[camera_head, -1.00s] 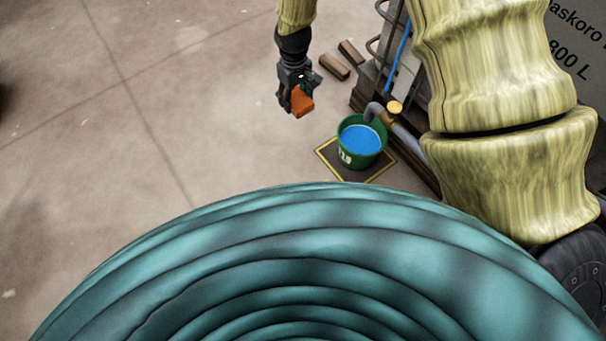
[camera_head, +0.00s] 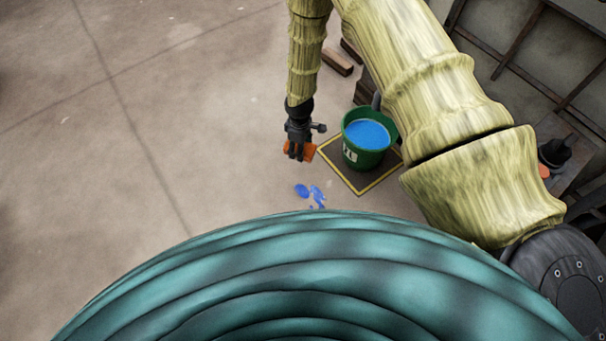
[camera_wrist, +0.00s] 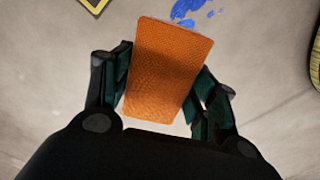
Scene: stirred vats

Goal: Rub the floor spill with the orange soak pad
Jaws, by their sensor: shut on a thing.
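The orange soak pad (camera_wrist: 165,70) is held between the two fingers of my gripper (camera_wrist: 165,95), which is shut on it. In the head view the pad (camera_head: 309,151) shows partly behind my gripper (camera_head: 299,152), left of the green bucket. The floor spill (camera_head: 312,193) is a few small blue patches on the concrete, below the gripper in the head view. In the wrist view the spill (camera_wrist: 205,12) lies beyond the pad's far edge, and the pad covers part of that area. The pad appears held above the floor, apart from the spill.
A green bucket (camera_head: 364,157) of blue liquid stands on a dark, yellow-edged mat (camera_head: 353,184), close right of my gripper. Brown blocks (camera_head: 337,62) lie behind it. Metal framework (camera_head: 520,50) stands at the right. The floor to the left is clear.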

